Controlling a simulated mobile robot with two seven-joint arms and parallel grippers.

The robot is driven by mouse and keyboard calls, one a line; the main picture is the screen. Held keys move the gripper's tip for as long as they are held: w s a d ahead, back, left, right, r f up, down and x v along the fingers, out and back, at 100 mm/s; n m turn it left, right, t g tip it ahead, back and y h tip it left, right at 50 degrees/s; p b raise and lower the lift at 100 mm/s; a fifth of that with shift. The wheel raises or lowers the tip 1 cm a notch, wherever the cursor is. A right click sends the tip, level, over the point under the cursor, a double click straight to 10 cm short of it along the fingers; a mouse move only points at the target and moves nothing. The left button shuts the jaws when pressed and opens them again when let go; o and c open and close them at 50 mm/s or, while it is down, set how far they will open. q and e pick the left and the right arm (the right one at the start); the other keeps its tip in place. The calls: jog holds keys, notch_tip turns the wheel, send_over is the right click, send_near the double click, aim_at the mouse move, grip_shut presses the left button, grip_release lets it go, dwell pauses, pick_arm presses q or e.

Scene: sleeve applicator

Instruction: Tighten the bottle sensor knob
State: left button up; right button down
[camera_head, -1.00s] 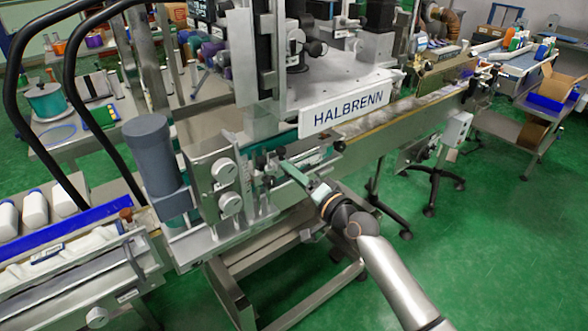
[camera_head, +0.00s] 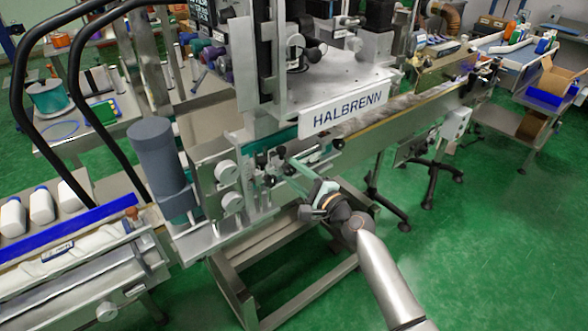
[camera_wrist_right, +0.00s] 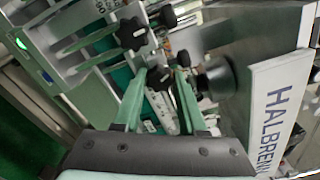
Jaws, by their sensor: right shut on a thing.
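A black lobed knob (camera_wrist_right: 160,77) sits between the two green fingertips of my right gripper (camera_wrist_right: 161,72) in the right wrist view. The fingers are closed on its sides, and its far part is partly hidden. In the head view my right gripper (camera_head: 291,164) reaches in from the lower right to the front of the labelling machine, below the HALBRENN sign. The knob in its grip is too small and covered to make out there. My left gripper is not in view.
Another black lobed knob (camera_wrist_right: 132,33) and a thick round black knob (camera_wrist_right: 216,79) are close by. The HALBRENN sign (camera_head: 344,110) stands just above the gripper. A grey motor cylinder (camera_head: 157,155) stands to the left. Green floor (camera_head: 480,250) is clear at right.

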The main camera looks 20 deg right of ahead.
jog(key=m+p, duration=0.1)
jog(key=m, duration=0.4)
jog(key=shift+p, duration=0.35)
dwell(0.4)
jog(key=c, duration=0.8)
grip_release()
jog(key=shift+o, duration=0.2)
jog(key=shift+s, duration=0.1)
jog(key=v, duration=1.2)
jog(key=shift+s, duration=0.15)
